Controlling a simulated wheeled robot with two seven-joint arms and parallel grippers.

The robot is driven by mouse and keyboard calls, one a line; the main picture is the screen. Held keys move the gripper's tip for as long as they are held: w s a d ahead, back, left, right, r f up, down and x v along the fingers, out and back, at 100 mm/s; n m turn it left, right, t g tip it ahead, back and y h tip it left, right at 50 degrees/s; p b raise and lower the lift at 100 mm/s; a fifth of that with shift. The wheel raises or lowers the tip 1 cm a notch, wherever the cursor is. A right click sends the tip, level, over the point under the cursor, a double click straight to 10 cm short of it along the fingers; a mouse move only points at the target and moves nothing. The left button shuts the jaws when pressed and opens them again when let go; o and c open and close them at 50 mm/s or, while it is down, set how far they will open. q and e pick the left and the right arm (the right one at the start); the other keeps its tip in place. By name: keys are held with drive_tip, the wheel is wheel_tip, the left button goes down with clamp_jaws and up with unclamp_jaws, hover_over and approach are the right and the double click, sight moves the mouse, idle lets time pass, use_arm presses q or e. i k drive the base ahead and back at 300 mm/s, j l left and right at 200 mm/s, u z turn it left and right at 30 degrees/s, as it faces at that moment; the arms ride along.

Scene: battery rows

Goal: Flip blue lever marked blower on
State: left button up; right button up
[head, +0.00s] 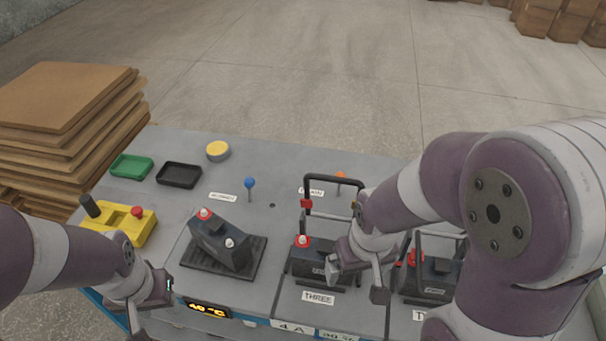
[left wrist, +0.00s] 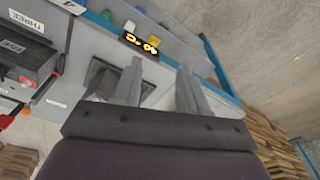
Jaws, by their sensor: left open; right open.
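The blue lever (head: 250,184) is a round blue knob on a thin stem, standing roughly upright on the grey bench top in the head view. A small white label (head: 222,197), too small to read surely, lies just left of it. My left gripper (head: 150,305) is open and empty at the bench's front left, well in front of the lever and to its left. Its spread fingers also show in the left wrist view (left wrist: 158,88), with nothing between them. My right gripper (head: 358,280) is open by the middle battery, and I see nothing held in it.
A tilted dark battery (head: 220,242) on a black pad stands between my left gripper and the lever. Another battery (head: 318,262) with a black handle frame is behind "THREE". An orange lever (head: 340,177) is farther right. Green (head: 131,166) and black trays lie left.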

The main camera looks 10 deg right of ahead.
sight(249, 182)
drive_tip(key=i+j+z, duration=0.25)
drive_tip(key=j, duration=0.15)
drive_tip(key=j+z, duration=0.3)
drive_tip(key=j, duration=0.15)
drive_tip(key=i+j+z, duration=0.1)
drive_tip(key=j+z, duration=0.15)
drive_tip(key=j, duration=0.2)
